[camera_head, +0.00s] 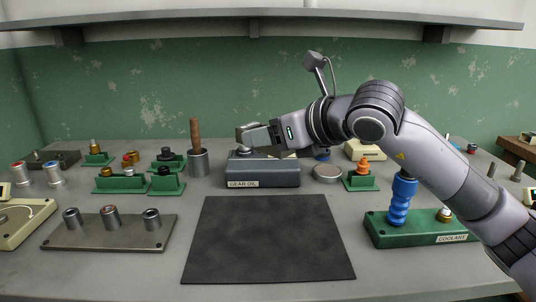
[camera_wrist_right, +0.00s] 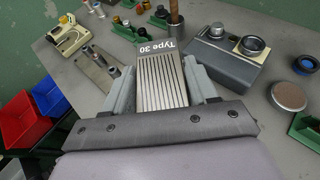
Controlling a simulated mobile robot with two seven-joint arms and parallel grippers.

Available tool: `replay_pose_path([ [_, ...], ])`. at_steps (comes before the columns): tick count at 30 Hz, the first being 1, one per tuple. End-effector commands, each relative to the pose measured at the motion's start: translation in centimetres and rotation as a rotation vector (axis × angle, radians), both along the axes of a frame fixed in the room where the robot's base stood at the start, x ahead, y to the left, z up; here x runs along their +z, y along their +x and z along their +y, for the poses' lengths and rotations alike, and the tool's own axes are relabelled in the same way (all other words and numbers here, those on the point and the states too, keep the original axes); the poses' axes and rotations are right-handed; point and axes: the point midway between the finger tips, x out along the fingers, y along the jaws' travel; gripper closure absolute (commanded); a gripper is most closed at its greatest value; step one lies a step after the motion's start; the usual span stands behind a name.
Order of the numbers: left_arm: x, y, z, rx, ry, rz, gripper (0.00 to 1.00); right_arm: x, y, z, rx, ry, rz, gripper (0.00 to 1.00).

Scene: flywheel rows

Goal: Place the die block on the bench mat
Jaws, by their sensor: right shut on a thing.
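The die block (camera_wrist_right: 162,82) is a grey ridged metal block with a dark end marked "Type 30" in the right wrist view. My right gripper (camera_head: 262,135) is shut on it, with a finger on each side. In the head view the block (camera_head: 245,130) shows only as a small grey piece at the gripper's tip, in the air by the gear oil box. The bench mat (camera_head: 268,240) is a flat, dark, empty sheet at the front middle of the bench. The gripper is above and beyond the mat's far edge. My left gripper is not in view.
The grey gear oil box (camera_head: 262,173) stands behind the mat. A cup with a wooden handle (camera_head: 198,162) is left of it. A metal plate with cylinders (camera_head: 110,232) lies left of the mat, and a green coolant block (camera_head: 420,230) with a blue coil lies right. A shelf (camera_head: 270,20) runs above.

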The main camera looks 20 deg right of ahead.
Motion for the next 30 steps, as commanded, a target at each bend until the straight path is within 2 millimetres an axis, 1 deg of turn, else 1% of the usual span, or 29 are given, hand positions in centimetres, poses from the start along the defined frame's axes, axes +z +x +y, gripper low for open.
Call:
replay_pose_path([
  [12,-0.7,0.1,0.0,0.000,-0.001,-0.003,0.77,-9.0,0.0,-0.1,-0.001,0.001,-0.006,1.00],
  [15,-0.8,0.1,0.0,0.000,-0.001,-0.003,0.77,-11.0,0.0,0.0,0.000,0.002,-0.008,1.00],
  [18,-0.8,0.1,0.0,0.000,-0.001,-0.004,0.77,-12.6,0.0,0.0,0.001,0.002,-0.008,1.00],
  [21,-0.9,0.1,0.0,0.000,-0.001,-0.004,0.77,-13.4,0.0,0.0,0.000,0.004,-0.012,1.00],
  [26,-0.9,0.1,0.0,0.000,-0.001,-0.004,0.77,-14.3,0.0,0.0,0.001,0.003,-0.012,1.00],
  [30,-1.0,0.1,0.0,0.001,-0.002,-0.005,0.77,-16.0,0.0,0.0,0.001,0.003,-0.009,1.00],
])
